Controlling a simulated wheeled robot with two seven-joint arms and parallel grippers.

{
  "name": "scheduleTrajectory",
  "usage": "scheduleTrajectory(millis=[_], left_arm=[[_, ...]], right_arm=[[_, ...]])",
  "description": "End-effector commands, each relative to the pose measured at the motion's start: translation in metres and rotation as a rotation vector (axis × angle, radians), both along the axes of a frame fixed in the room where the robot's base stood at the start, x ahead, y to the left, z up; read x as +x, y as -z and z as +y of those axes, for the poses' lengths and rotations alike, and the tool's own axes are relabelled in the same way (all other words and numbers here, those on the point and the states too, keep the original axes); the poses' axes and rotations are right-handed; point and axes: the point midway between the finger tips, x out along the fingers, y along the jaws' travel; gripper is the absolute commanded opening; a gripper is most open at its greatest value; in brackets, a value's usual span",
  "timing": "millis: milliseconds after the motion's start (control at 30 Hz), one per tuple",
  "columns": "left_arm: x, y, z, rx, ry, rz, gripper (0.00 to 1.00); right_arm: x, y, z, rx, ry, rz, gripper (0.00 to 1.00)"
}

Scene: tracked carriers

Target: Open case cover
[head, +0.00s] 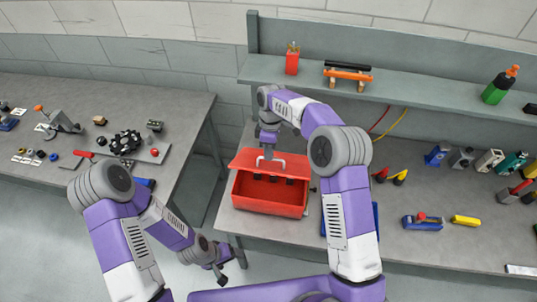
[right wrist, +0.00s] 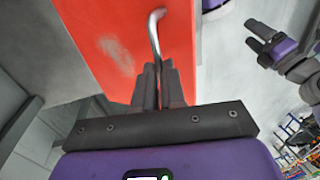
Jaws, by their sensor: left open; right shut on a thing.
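The red case (head: 268,198) stands on the right-hand workbench. Its red cover (head: 245,160) looks tilted up, with a gap in which several dark items show; how far it is open is hard to tell. A metal handle (head: 281,160) is on the cover. My right gripper (head: 268,153) is shut on this handle from above. In the right wrist view the fingers (right wrist: 158,85) close around the handle (right wrist: 155,32), beside the red cover (right wrist: 105,45). My left gripper (head: 220,270) is open and empty, low in front of the bench and apart from the case.
A shelf (head: 420,85) behind the case holds a red bottle (head: 292,60), an orange-and-black item (head: 347,74) and a green bottle (head: 497,88). Tools lie right of the case, including a blue plane (head: 423,222). The left bench (head: 180,108) holds several small parts.

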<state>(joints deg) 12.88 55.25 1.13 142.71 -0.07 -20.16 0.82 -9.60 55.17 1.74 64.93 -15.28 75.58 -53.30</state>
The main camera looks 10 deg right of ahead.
Motion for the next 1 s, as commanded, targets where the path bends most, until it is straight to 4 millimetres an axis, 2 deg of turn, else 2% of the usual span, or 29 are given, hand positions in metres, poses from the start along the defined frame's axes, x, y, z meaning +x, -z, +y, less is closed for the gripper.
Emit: scheduleTrajectory(millis=[33,300,333,500,1000], left_arm=[[0.0000,0.0010,0.0000,0.000,0.000,0.000,0.78],[0.0000,0.0015,0.0000,0.000,0.000,0.000,0.78],[0.0000,0.0015,0.0000,0.000,0.000,0.000,0.78],[0.0002,0.0013,0.0000,0.000,0.000,0.000,0.78],[0.0000,0.0007,-0.0001,0.000,0.000,0.000,0.78]], right_arm=[[0.0083,0.0073,-0.0084,-0.011,0.012,-0.027,0.00],[0.0082,0.0080,-0.0083,-0.012,0.012,-0.027,0.00],[0.0082,0.0081,-0.0083,-0.012,0.011,-0.027,0.13],[0.0078,0.0077,-0.0083,-0.012,0.011,-0.026,0.36],[0.0078,0.0053,-0.0077,-0.011,0.010,-0.028,0.36]])
